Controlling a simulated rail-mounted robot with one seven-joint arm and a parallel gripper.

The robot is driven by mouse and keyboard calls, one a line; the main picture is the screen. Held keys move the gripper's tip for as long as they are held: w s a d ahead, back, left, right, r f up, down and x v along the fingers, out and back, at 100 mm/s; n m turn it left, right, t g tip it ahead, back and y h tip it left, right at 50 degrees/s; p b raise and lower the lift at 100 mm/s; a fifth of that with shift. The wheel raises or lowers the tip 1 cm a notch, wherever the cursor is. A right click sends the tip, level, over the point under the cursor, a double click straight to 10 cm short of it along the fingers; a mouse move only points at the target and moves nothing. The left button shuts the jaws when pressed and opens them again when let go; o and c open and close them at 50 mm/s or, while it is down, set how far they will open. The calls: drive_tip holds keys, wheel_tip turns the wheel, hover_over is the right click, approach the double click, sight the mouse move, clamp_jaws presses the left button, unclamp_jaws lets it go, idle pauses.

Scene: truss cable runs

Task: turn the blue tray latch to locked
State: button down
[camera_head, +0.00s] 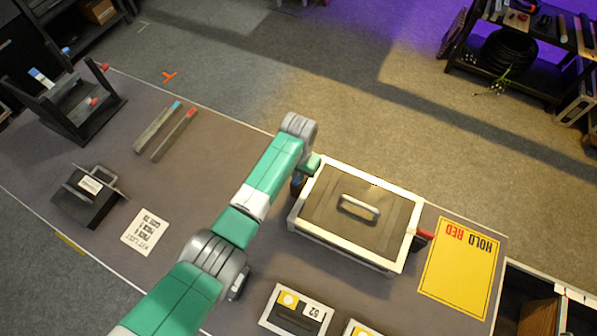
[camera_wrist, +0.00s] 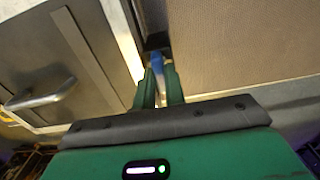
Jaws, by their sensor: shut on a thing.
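The tray (camera_head: 320,210) is a white-rimmed box with a dark lid and a light handle (camera_head: 358,208), on the table right of my arm. The blue tray latch (camera_head: 297,181) sits at its left side, mostly hidden by my wrist. In the wrist view, the blue latch (camera_wrist: 156,62) shows between the green fingertips of my gripper (camera_wrist: 158,76), which is shut on it beside the tray's white edge (camera_wrist: 122,40). In the head view, my gripper (camera_head: 306,168) is partly hidden at the tray's left side. A red latch (camera_head: 424,235) sticks out on the tray's right side.
A yellow HOLD RED sheet (camera_head: 460,262) lies right of the tray. A box marked 52 (camera_head: 296,310) stands in front. A black carrier (camera_head: 88,207), two bars (camera_head: 165,131) and a black rack (camera_head: 68,108) are on the left.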

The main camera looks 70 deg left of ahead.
drive_tip(key=m+p, duration=0.1)
drive_tip(key=m, duration=0.3)
drive_tip(key=shift+r+p, duration=0.1)
drive_tip(key=shift+p, duration=0.2)
drive_tip(key=m+p, duration=0.1)
drive_tip(key=m, duration=0.8)
drive_tip(key=shift+m+p, duration=0.35)
drive_tip(key=shift+m, duration=2.15)
drive_tip(key=c, duration=1.5)
unclamp_jaws()
drive_tip(key=shift+o, duration=0.2)
